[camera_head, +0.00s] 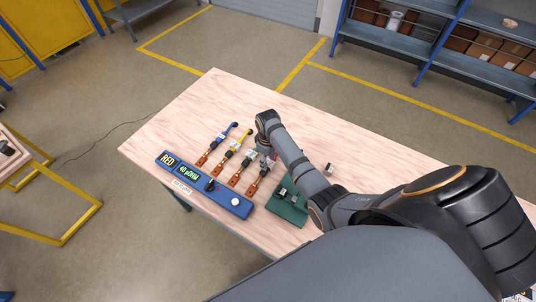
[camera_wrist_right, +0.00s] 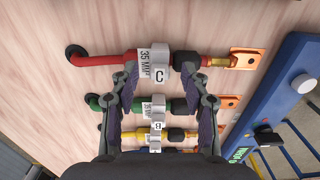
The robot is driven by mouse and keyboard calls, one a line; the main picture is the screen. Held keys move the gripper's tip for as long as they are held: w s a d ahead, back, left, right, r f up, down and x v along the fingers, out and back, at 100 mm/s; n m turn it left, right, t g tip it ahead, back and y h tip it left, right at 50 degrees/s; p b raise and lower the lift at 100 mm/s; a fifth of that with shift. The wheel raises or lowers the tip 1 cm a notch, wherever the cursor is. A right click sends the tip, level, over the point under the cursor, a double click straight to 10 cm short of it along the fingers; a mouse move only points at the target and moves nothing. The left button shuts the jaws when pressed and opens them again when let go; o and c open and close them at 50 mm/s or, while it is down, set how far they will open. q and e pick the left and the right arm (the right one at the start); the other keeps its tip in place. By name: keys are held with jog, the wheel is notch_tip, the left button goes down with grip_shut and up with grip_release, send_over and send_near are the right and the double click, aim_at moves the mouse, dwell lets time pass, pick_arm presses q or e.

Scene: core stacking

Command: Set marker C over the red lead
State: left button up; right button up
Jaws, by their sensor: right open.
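The red lead (camera_wrist_right: 105,59) runs across the top of the right wrist view, with a white "35 MM²" label and a copper lug at its right end. Marker C (camera_wrist_right: 160,76), a grey clip lettered C, sits on the red lead beside the label; whether it is fully seated I cannot tell. My right gripper (camera_wrist_right: 160,70) is open, its fingertips on either side of marker C. In the head view my right gripper (camera_head: 267,154) is over the row of leads and partly hides the red one. My left gripper is not in view.
The green lead (camera_wrist_right: 98,101) carries marker B (camera_wrist_right: 157,125); the yellow lead (camera_wrist_right: 130,136) also has a clip. A blue console (camera_head: 227,199) reading RED lies along the lugs. A green rack (camera_head: 287,211) stands right of the leads. A small loose piece (camera_head: 328,169) lies farther right.

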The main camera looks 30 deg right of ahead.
aim_at(268, 161)
notch_tip(268, 161, up, 11)
jog(key=shift+r, duration=0.15)
dwell(0.8)
